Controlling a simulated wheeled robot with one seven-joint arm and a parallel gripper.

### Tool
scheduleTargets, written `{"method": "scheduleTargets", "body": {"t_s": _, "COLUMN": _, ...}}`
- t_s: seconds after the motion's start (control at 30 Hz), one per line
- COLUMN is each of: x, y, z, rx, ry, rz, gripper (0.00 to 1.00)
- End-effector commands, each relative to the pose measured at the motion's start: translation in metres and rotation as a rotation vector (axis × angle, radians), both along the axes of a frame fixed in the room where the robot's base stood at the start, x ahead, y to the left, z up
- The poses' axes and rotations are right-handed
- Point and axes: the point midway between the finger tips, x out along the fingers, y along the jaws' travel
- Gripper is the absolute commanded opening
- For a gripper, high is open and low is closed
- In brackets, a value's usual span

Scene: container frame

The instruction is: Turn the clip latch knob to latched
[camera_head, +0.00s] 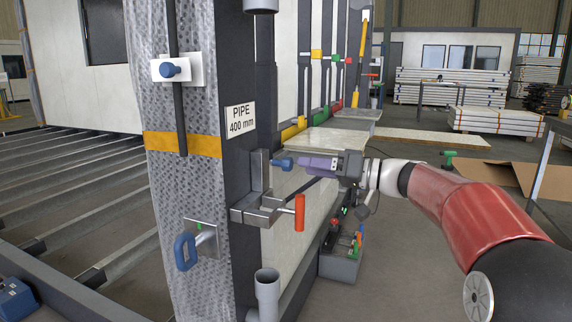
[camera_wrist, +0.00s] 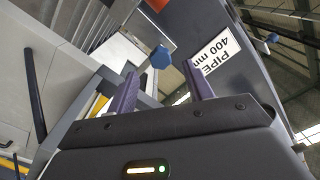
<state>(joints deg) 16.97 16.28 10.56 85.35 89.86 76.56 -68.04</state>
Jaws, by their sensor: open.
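A small blue knob (camera_head: 287,163) sits on a short stem at a grey bracket on the dark post. I take it to be the clip latch knob; no label on it is readable. My gripper (camera_head: 301,162) is open, its purple fingers pointing left at the knob, with the tips close to it. In the wrist view the blue knob (camera_wrist: 160,57) shows faceted, just beyond and between the two fingertips (camera_wrist: 160,70). The fingers appear apart from it, and nothing is held. The latch's position cannot be told from these views.
A clamp with an orange handle (camera_head: 299,212) juts out below my gripper. Another blue knob (camera_head: 169,71) on a white plate and a blue handle (camera_head: 185,252) are on the wrapped column. A "PIPE 400 mm" sign (camera_head: 240,120) is above left.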

Motion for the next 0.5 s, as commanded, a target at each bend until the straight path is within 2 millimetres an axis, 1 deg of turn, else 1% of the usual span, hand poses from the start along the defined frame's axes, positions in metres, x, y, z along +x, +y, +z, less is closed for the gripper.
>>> {"method": "scheduleTargets", "body": {"t_s": 0.03, "x": 0.002, "y": 0.009, "z": 0.001, "rx": 0.000, "ry": 0.000, "rz": 0.004, "gripper": 0.51}}
{"method": "scheduleTargets", "body": {"t_s": 0.1, "x": 0.006, "y": 0.020, "z": 0.001, "rx": 0.000, "ry": 0.000, "rz": 0.005, "gripper": 0.51}}
{"method": "scheduleTargets", "body": {"t_s": 0.3, "x": 0.016, "y": 0.048, "z": 0.001, "rx": -0.001, "ry": 0.002, "rz": 0.003, "gripper": 0.51}}
{"method": "scheduleTargets", "body": {"t_s": 0.4, "x": 0.019, "y": 0.057, "z": 0.001, "rx": -0.001, "ry": 0.002, "rz": 0.001, "gripper": 0.51}}
{"method": "scheduleTargets", "body": {"t_s": 0.5, "x": 0.021, "y": 0.061, "z": 0.001, "rx": -0.001, "ry": 0.002, "rz": 0.001, "gripper": 0.51}}
